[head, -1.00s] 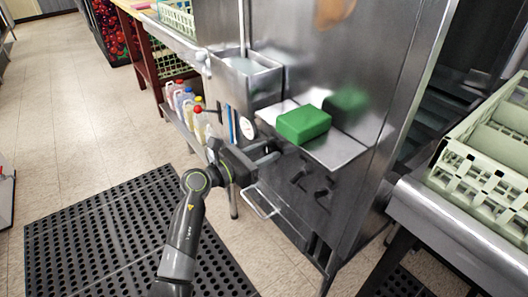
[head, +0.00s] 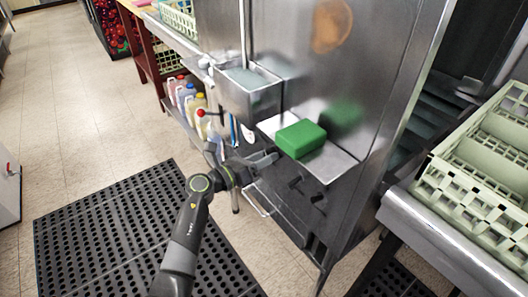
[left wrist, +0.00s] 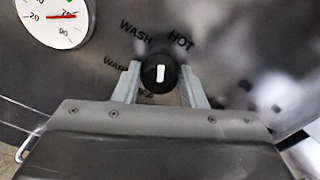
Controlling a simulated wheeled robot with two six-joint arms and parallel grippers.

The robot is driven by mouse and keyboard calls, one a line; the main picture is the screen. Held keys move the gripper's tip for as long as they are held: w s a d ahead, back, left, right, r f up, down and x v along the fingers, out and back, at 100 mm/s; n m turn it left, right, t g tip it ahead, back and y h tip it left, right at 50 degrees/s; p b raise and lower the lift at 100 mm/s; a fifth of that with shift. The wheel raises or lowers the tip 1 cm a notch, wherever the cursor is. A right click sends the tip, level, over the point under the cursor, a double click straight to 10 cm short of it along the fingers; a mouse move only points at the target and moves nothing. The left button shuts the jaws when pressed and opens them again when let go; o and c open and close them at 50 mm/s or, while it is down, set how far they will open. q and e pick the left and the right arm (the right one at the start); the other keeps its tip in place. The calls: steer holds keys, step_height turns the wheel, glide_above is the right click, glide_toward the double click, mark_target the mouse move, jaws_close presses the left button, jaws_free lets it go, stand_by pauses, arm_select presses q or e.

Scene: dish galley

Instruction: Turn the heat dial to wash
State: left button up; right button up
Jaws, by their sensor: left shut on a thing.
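The heat dial (left wrist: 160,73) is a round black knob with a white pointer mark on a steel panel in the left wrist view. Its mark points nearly straight up in that picture, roughly between the words WASH and HOT; WARM is printed at the left. My left gripper (left wrist: 160,83) has one finger on each side of the dial and is shut on it. In the head view my left gripper (head: 264,163) reaches to the machine front, below the steel shelf; the dial cannot be made out there. My right gripper is not in view.
A round gauge (left wrist: 54,20) sits up and left of the dial. A green block (head: 301,139) lies on the steel shelf (head: 336,165) above my gripper. Bottles (head: 190,97) stand on a low shelf. A rack (head: 480,170) stands at right. The floor mat (head: 120,240) is clear.

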arm_select(q)
steer(key=shift+w+n+p, duration=0.1)
steer(key=shift+n+p, duration=2.65)
steer(key=shift+n, duration=0.25)
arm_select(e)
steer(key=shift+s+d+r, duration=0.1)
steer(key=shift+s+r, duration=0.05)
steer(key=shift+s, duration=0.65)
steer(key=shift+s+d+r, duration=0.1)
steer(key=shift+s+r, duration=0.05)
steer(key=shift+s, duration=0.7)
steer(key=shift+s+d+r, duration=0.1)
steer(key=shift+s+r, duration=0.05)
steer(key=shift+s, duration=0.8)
arm_select(q)
steer(key=o, duration=1)
steer(key=shift+c, duration=0.2)
steer(key=shift+a, duration=0.15)
